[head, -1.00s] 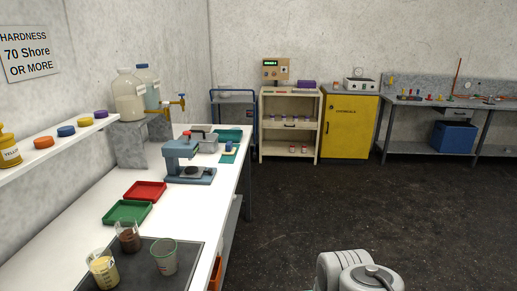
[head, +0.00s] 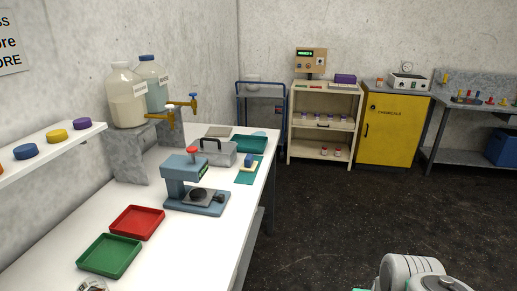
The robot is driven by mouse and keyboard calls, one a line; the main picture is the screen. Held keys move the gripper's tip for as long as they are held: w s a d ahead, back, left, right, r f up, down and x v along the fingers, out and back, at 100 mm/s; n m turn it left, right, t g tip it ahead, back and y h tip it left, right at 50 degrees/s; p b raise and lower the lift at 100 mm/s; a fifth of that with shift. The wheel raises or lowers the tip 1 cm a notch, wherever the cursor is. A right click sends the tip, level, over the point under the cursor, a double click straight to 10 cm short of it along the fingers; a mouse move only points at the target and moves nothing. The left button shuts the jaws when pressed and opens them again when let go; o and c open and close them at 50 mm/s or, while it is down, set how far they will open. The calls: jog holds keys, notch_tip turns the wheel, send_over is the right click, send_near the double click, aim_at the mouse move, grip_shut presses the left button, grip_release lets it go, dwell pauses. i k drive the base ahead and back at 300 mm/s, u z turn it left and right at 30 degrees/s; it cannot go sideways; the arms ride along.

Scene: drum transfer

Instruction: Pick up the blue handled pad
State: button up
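The blue handled pad (head: 249,162) appears to be the small block with a blue top and a pale base, near the right edge of the white bench. It stands on a green mat (head: 247,177), to the right of a grey metal box (head: 222,156). It is small here, so its exact shape is hard to tell. Rounded white and grey parts of my own arm show at the bottom right, well apart from the pad. The fingers of my gripper do not show.
A blue-grey press device (head: 178,177) stands on the bench (head: 205,247) nearer to me. Red (head: 137,222) and green (head: 108,256) trays lie in front of it. Large bottles (head: 126,98) stand on a block at the left. The dark floor right of the bench is clear.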

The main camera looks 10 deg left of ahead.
aim_at(250, 166)
jog(key=i, duration=3.45)
jog(key=u, duration=5.55)
